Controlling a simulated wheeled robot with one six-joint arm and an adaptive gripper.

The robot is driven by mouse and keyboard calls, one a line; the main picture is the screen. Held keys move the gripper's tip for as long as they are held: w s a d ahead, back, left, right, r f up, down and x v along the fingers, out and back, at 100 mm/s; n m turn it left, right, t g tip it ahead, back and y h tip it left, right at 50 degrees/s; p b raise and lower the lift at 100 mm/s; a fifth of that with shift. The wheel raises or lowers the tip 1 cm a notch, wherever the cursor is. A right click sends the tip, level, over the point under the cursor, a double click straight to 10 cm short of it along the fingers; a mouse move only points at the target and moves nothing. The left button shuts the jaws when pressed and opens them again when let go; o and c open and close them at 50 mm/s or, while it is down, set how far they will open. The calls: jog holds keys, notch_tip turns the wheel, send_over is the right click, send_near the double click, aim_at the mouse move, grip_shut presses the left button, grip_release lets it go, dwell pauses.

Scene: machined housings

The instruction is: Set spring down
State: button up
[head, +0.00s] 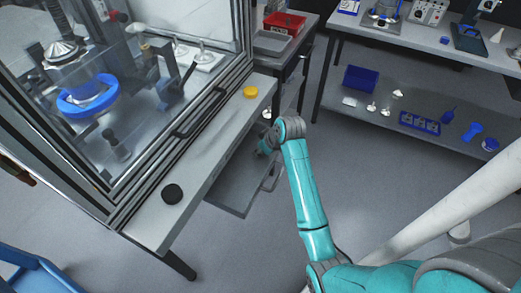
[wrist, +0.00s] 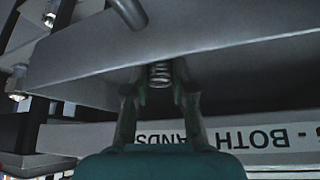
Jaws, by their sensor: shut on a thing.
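The spring (wrist: 159,75) is a small metal coil. In the wrist view it sits between the two fingers of my gripper (wrist: 160,92), which is shut on it. Its upper end is close under a grey metal edge; I cannot tell whether it touches anything there. In the head view my gripper is largely hidden behind my wrist, beside the bench front and over the back part of an open grey drawer (head: 228,190). The spring cannot be made out in the head view.
The bench ledge (head: 212,137) holds a yellow round part (head: 250,92) and a black round part (head: 172,194). A glazed machine stands behind it. A red bin (head: 284,23) is at the back. A shelf (head: 350,122) at right holds a blue bin (head: 361,79) and small parts. Floor is clear between.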

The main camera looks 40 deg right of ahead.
jog(key=o, duration=0.9)
jog(key=v, duration=1.2)
jog(key=shift+r, duration=0.1)
jog(key=shift+s, duration=0.1)
